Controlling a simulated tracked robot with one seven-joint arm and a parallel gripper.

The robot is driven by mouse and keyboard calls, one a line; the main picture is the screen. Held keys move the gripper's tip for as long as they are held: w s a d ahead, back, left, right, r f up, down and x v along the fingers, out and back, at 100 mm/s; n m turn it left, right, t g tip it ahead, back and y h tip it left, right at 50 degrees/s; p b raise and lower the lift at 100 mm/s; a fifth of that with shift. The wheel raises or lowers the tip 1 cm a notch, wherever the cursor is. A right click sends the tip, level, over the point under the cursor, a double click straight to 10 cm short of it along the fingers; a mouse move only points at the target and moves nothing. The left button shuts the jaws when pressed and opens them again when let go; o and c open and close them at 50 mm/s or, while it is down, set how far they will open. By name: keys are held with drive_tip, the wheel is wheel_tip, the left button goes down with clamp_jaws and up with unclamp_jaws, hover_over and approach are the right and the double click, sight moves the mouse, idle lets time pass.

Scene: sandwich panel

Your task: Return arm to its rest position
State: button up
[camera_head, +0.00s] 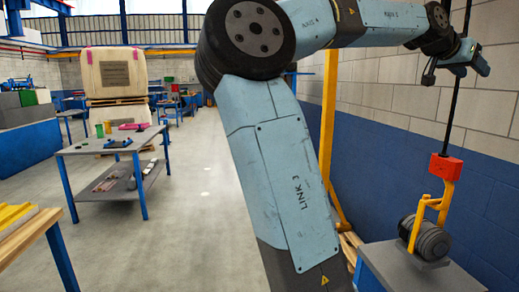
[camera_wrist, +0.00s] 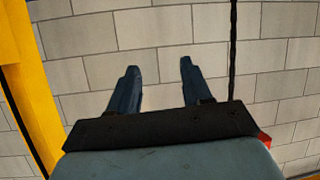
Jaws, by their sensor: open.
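My arm is light blue and rises through the middle of the head view, then bends over to the upper right. My gripper (camera_head: 482,60) is at the upper right of the head view, high up in front of the block wall. In the wrist view my gripper (camera_wrist: 160,80) shows two dark fingers standing apart with only wall between them. It is open and empty, and nothing touches the fingers.
A dark cable with a red box (camera_head: 445,168) and an orange hook (camera_head: 430,215) hangs at right over a dark cylinder (camera_head: 428,240). A yellow post (camera_head: 328,120) stands behind my arm. A grey work table (camera_head: 110,143) stands at left; the floor (camera_head: 200,215) between is clear.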

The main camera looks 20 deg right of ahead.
drive_tip(key=w+f+n+t+y, duration=0.1)
drive_tip(key=w+f+y, duration=0.15)
drive_tip(key=f, duration=0.75)
drive_tip(key=w+f+n+t+y, duration=0.15)
drive_tip(key=w+f, duration=0.25)
drive_tip(key=f, duration=0.6)
drive_tip(key=w+a+f+n+t+y, duration=0.3)
drive_tip(key=w+a+f+y, duration=0.25)
drive_tip(key=a+f, duration=0.4)
drive_tip(key=w+a+n+t+y, duration=0.1)
drive_tip(key=w+a+n+y, duration=0.15)
drive_tip(key=a, duration=0.85)
drive_tip(key=w+a+n+t+y, duration=0.1)
drive_tip(key=a+n, duration=0.2)
drive_tip(key=a, duration=0.7)
drive_tip(key=s+a+n, duration=0.3)
drive_tip(key=s+a, duration=0.3)
drive_tip(key=a, duration=0.5)
drive_tip(key=s+a+r+n, duration=0.1)
drive_tip(key=s+a+n, duration=0.3)
drive_tip(key=a, duration=0.7)
drive_tip(key=shift+s+a+n, duration=0.15)
drive_tip(key=shift+s+n, duration=0.15)
drive_tip(key=shift+s, duration=0.85)
